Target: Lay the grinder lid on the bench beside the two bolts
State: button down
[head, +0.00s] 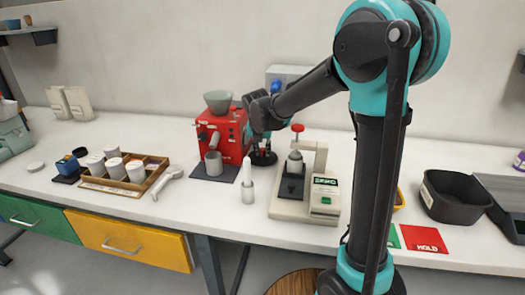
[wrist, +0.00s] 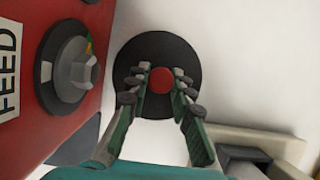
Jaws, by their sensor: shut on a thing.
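The grinder lid, a dark round disc with a red knob, shows in the wrist view (wrist: 133,55) and in the head view (head: 262,159). My gripper (wrist: 151,80) is shut on the red knob, with the disc beyond the fingertips. In the head view my gripper (head: 263,147) is just right of the red grinder (head: 218,137). I cannot tell whether the disc touches the white bench (head: 150,222). I cannot make out the two bolts in either view.
A white bottle (head: 247,187) and a beige machine with a red knob (head: 306,195) stand in front of the lid. A wooden tray (head: 155,174) with white cups is left. A black bin (head: 455,200) is right. The bench's front middle-left is clear.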

jog(key=c, duration=1.3)
grip_release()
jog(key=v, duration=1.2)
jog(key=shift+w+r, duration=0.1)
